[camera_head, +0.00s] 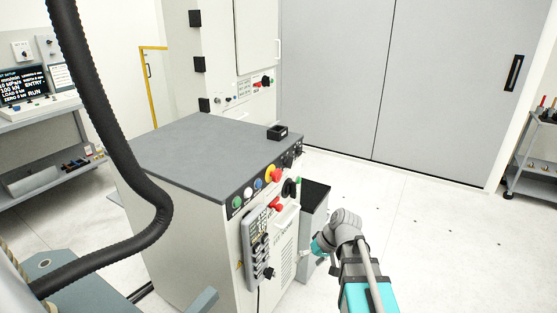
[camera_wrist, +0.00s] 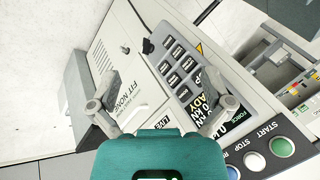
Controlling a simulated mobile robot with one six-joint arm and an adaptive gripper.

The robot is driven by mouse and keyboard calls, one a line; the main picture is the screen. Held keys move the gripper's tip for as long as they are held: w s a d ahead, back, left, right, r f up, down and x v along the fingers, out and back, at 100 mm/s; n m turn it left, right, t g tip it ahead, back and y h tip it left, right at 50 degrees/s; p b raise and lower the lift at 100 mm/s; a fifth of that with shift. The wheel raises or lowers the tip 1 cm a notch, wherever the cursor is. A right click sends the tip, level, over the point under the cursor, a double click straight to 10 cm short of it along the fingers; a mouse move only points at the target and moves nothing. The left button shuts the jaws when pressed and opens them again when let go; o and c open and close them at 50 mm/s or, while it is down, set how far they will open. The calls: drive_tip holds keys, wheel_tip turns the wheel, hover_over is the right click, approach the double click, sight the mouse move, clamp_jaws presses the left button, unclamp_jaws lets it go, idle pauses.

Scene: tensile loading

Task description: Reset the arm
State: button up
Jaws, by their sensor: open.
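My gripper (camera_head: 312,250) is at the lower right of the head view, at the end of my bent arm, beside the front of the white console cabinet (camera_head: 180,235). The wrist view shows my gripper (camera_wrist: 165,88) with its two grey fingers spread apart and nothing between them. Past the fingers is the cabinet front with a keypad and display panel (camera_wrist: 180,65), seen tilted. The same handset-like panel (camera_head: 257,243) hangs on the cabinet front in the head view. I cannot tell how far the fingertips are from the panel.
A row of coloured buttons (camera_head: 257,184) runs along the console's edge, with a small black holder (camera_head: 278,133) on its grey top. A low dark-topped unit (camera_head: 315,192) stands beside it. A workbench (camera_head: 38,117) is at left and a shelf cart (camera_head: 537,150) at right. Floor at right is clear.

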drive_tip(key=s+d+r+m+h+p, duration=0.2)
drive_tip(key=s+d+r+h+p, duration=0.2)
drive_tip(key=p, duration=0.5)
drive_tip(key=s+r+h, duration=0.2)
drive_tip(key=s+r, duration=0.1)
drive_tip(key=shift+s+g, duration=0.15)
drive_tip(key=shift+g, duration=0.25)
